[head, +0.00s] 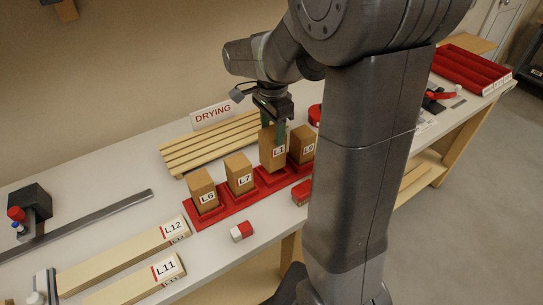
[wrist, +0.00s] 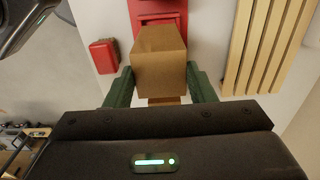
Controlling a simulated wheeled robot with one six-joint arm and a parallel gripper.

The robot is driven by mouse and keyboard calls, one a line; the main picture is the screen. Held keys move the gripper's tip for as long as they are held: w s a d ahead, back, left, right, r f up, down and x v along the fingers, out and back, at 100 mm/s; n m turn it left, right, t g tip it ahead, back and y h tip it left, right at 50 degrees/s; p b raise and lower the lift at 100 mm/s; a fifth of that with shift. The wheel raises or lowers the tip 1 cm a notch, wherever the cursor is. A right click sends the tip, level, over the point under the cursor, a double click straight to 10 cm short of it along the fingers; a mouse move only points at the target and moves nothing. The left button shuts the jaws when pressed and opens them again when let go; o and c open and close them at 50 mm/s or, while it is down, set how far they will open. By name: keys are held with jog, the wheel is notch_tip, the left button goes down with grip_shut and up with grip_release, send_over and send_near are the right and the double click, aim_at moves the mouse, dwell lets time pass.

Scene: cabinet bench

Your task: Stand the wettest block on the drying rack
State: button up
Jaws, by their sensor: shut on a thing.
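My gripper (head: 273,128) is shut on the wooden block L1 (head: 277,155), one finger on each side of its upper part. L1 is upright over the red holder (head: 228,212); its top stands higher than its neighbours, but I cannot tell whether its base is clear. The wrist view shows the block (wrist: 160,62) between the green fingers. Blocks L6 (head: 204,192), L7 (head: 240,174) and L9 (head: 307,148) stand upright in the holder. No wetness readings are legible. The slatted drying rack (head: 212,143) lies behind the holder, bare where visible, and also shows in the wrist view (wrist: 262,42).
A DRYING sign (head: 212,114) stands behind the rack. Boards L12 (head: 125,255) and L11 (head: 140,280), a metal bar (head: 95,219) and a red-white block (head: 242,231) lie to the left and front. My arm hides part of the bench.

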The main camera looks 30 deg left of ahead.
jog(key=shift+r+p, duration=1.9)
jog(key=shift+r, duration=0.8)
jog(key=shift+f, duration=0.1)
jog(key=shift+a, duration=0.1)
